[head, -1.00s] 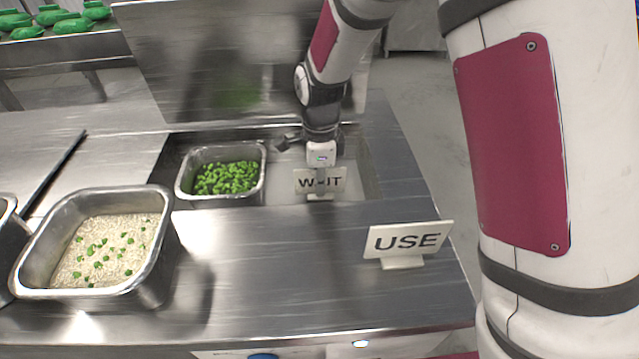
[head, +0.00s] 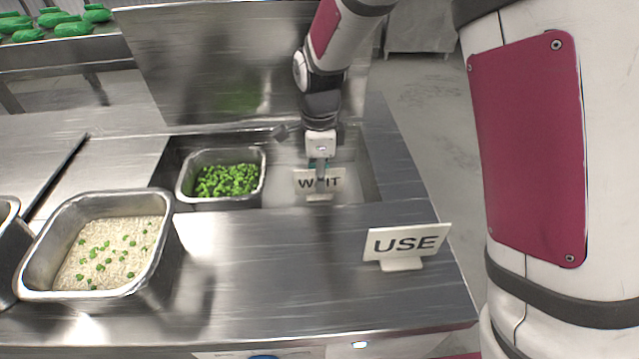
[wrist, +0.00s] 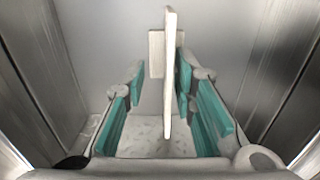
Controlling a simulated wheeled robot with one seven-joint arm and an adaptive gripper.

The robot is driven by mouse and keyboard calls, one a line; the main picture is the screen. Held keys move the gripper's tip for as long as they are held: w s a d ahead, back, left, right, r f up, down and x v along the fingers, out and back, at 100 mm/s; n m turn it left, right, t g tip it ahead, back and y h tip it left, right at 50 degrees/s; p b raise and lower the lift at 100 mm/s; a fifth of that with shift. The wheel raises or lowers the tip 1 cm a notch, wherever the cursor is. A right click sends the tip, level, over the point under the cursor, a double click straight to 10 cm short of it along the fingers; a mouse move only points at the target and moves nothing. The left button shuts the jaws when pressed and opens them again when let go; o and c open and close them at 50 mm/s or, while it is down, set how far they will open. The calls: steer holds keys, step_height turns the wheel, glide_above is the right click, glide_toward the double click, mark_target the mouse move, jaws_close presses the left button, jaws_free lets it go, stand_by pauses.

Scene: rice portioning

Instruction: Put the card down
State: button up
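The white WAIT card (head: 332,181) stands upright on its small base in the recessed well at the right of the counter. My gripper (head: 319,172) is above and around its top edge, and a finger hides part of the lettering. In the wrist view the card (wrist: 168,75) is edge-on between the teal fingers of my gripper (wrist: 163,115). The fingers are spread, with a clear gap on the card's left. The right finger is closer to the card; I cannot tell if it touches.
A white USE card (head: 405,243) stands on the counter in front of the well. A metal pan (head: 264,180) of green pieces sits in the well's left part. A pan (head: 160,245) of rice with green bits stands at front left. The middle counter is clear.

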steer(key=s+d+r+n+p, duration=0.1)
steer(key=s+d+r+n, duration=0.1)
steer(key=r, duration=0.5)
steer(key=s+d+r+n, duration=0.1)
steer(key=s+d+r, duration=0.15)
steer(key=r, duration=0.55)
steer(key=s+d+r+n, duration=0.2)
steer(key=s+d+n, duration=0.1)
steer(key=s, duration=0.3)
steer(key=s+d+r+n+t, duration=0.1)
steer(key=s+d+r+n, duration=0.1)
steer(key=s, duration=0.4)
steer(key=s+d+r+n, duration=0.2)
steer(key=s+d+n, duration=0.1)
steer(key=s+n, duration=0.2)
steer(key=shift+s+d+r, duration=0.15)
steer(key=shift+s+d, duration=0.2)
steer(key=shift+s, duration=0.35)
steer(key=s+d+f+n, duration=0.2)
steer(key=s+n, duration=0.3)
steer(key=s, duration=0.3)
steer(key=shift+s+t, duration=0.25)
steer(key=shift+t, duration=0.15)
steer(key=shift+r, duration=0.15)
step_height(320, 180, up, 12)
steer(key=t+p, duration=0.2)
steer(key=p, duration=0.9)
steer(key=shift+d, duration=0.15)
